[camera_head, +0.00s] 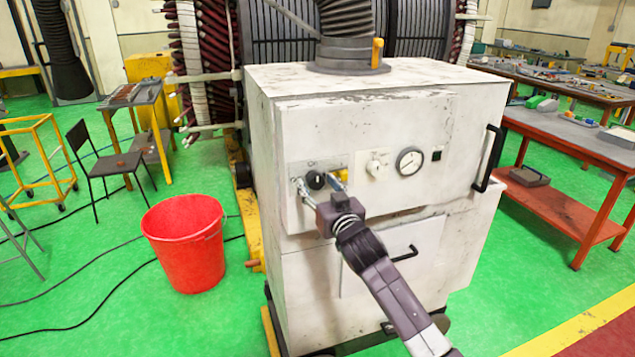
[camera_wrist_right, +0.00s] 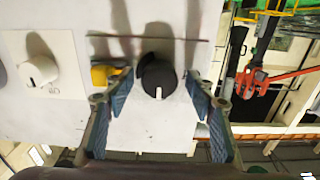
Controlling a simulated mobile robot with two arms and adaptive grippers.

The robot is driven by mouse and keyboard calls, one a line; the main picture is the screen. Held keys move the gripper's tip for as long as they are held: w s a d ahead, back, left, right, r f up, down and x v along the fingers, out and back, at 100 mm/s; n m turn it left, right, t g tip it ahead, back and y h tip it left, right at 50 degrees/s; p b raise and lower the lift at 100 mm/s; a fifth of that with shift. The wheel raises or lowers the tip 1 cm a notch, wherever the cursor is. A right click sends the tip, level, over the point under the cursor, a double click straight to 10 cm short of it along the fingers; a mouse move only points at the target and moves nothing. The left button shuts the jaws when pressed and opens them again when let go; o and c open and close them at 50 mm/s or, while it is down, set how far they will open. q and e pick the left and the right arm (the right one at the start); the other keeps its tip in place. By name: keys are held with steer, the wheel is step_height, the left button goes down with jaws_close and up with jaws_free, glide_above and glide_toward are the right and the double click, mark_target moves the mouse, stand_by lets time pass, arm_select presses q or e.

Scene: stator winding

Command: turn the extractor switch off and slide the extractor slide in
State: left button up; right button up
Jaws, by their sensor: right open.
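The white, worn extractor cabinet (camera_head: 365,120) stands in the middle of the head view. A black round knob (camera_head: 316,180), apparently the extractor switch, is on the left of its front panel. In the right wrist view the knob (camera_wrist_right: 157,75) has a white mark pointing down. My right gripper (camera_head: 321,190) is open, its fingers (camera_wrist_right: 160,92) on either side of the knob with visible gaps; contact cannot be told. A yellow tab (camera_head: 378,50), perhaps the extractor slide, sticks up at the collar under the duct (camera_head: 345,18). My left gripper is not in view.
A yellow part (camera_head: 341,175) sits close beside the knob. A white knob (camera_head: 374,168) and a round gauge (camera_head: 409,161) are farther right on the panel. A black handle (camera_head: 488,158) is at the cabinet's right. A red bucket (camera_head: 186,245) stands on the floor to the left.

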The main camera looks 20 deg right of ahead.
steer(key=shift+w, duration=0.25)
steer(key=shift+s, duration=0.1)
steer(key=c, duration=1.2)
steer(key=shift+o, duration=0.2)
